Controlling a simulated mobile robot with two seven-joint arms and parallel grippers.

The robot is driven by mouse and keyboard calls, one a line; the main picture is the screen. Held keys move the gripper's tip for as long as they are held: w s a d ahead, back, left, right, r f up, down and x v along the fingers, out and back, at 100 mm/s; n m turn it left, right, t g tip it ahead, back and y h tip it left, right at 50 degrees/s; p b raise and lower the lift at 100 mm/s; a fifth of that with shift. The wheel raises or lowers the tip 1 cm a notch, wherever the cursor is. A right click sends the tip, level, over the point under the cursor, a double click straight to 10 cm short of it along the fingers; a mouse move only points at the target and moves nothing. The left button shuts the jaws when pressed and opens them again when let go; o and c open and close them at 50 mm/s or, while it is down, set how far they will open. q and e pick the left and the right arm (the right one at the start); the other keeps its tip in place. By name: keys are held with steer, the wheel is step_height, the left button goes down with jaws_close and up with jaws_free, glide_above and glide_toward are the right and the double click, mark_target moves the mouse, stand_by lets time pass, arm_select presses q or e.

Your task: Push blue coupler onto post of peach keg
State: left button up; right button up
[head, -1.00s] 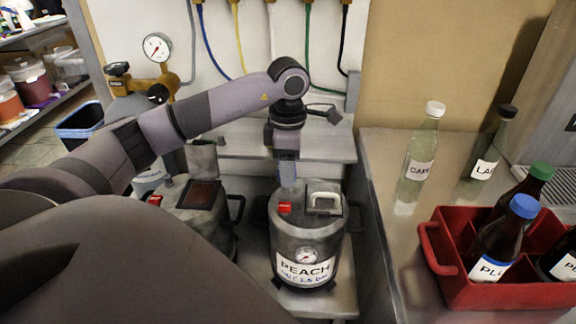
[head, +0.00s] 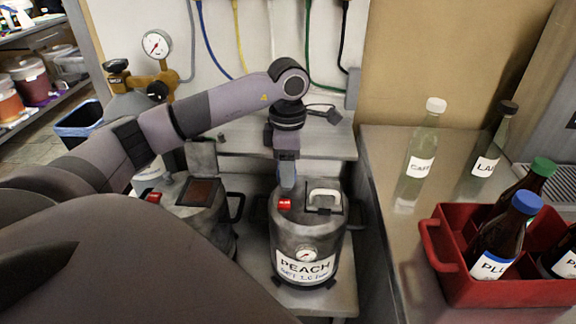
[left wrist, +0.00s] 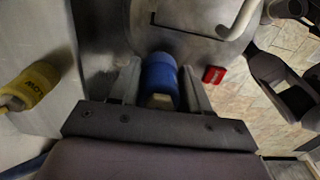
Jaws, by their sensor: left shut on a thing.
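The peach keg (head: 308,240) is a grey metal drum with a PEACH label and a gauge on its front. It stands upright on a low metal shelf. My left gripper (head: 287,182) points down over the left part of the keg's lid. In the left wrist view my left gripper (left wrist: 160,88) is shut on the blue coupler (left wrist: 160,75), which sits between its fingers at the lid (left wrist: 195,45). The post is hidden under the coupler, so I cannot tell whether they are joined.
A red lid part (head: 284,204) and a pale handle (head: 324,195) sit close to the gripper. Another keg (head: 190,215) stands at left. A red crate of bottles (head: 480,285) is on the right counter. A yellow coupler (left wrist: 33,84) shows in the wrist view.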

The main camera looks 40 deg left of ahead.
arm_select(q)
steer(key=shift+f+b, duration=0.75)
steer(key=shift+f, duration=0.4)
stand_by(1.9)
steer(key=o, duration=1.7)
steer(key=shift+r, duration=0.1)
steer(key=shift+r+p, duration=2.9)
steer(key=shift+r, duration=0.8)
steer(key=shift+f, duration=0.1)
